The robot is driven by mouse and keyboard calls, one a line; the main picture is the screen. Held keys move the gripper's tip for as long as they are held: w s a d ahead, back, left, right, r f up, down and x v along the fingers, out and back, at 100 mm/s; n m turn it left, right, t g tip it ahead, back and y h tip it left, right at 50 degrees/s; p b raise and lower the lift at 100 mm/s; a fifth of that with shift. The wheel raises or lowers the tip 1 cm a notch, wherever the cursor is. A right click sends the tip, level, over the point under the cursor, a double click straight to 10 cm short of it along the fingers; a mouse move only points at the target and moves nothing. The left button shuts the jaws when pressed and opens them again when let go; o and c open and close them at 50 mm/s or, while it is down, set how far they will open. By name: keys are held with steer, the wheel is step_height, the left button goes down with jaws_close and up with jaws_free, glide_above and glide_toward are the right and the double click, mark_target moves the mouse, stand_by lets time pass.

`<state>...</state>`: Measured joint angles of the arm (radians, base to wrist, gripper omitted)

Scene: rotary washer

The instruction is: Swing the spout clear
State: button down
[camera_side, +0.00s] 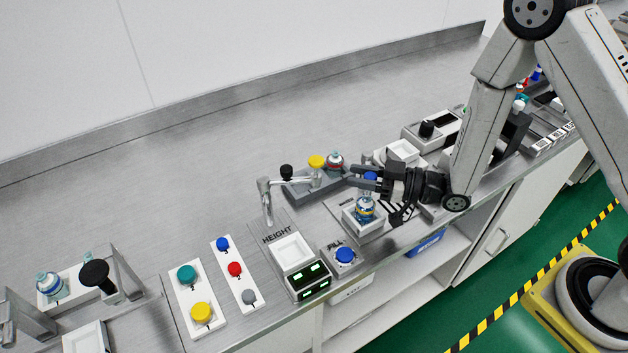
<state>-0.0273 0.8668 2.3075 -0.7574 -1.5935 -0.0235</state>
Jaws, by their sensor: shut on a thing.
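The jaws partly hide this contact.
A blue FILL button (345,255) and green displays (308,281) sit in front. Button panels (235,270) stand left. The counter behind is clear.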

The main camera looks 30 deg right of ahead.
steer(key=shift+s+d+g, duration=0.1)
steer(key=shift+d+g, duration=0.05)
steer(key=shift+g, duration=0.15)
steer(key=shift+s+d+n+g+y, duration=0.35)
steer(key=shift+d+n+g+y, duration=0.15)
steer(key=shift+n+g+y, duration=0.3)
steer(key=shift+s+d+n+g+y, duration=0.35)
steer(key=shift+d+n+g+y, duration=0.1)
steer(key=shift+n+g+y, duration=0.35)
steer(key=d+n+g, duration=0.8)
steer(key=n+g, duration=0.2)
steer(key=g, duration=0.6)
steer(key=shift+s+n+g, duration=0.35)
steer(key=shift+n+g, duration=0.05)
steer(key=shift+d, duration=0.1)
steer(key=shift+c, duration=1.9)
jaws_free()
steer(key=shift+d, duration=0.1)
